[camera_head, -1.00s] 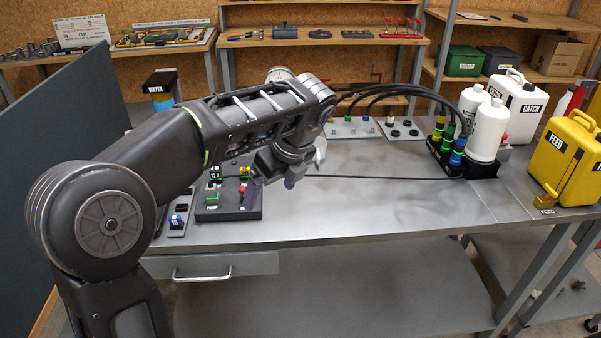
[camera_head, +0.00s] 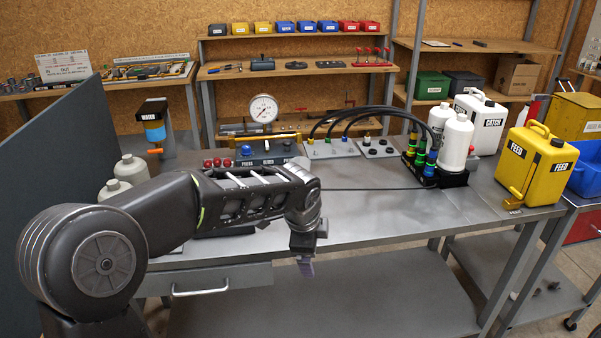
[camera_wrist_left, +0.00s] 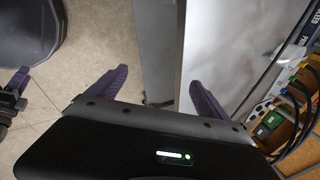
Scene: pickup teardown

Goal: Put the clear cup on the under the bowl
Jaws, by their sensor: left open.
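I make out no clear cup and no bowl in either view. My left gripper (camera_head: 306,265) hangs in front of the workbench's front edge, fingers pointing down, with nothing seen between them. In the left wrist view its two purple fingers stand wide apart and empty (camera_wrist_left: 155,82), with the bench edge and the floor beyond them. A dark part with a purple finger at the left edge of the wrist view looks like my right gripper (camera_wrist_left: 17,82); its opening cannot be made out.
The grey workbench (camera_head: 390,215) is clear at its middle front. Behind stand a pressure gauge (camera_head: 263,109), hoses, white bottles (camera_head: 455,143) and a yellow FEED can (camera_head: 535,168). A drawer handle (camera_head: 200,290) sticks out below the benchtop. A dark panel (camera_head: 60,165) stands at left.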

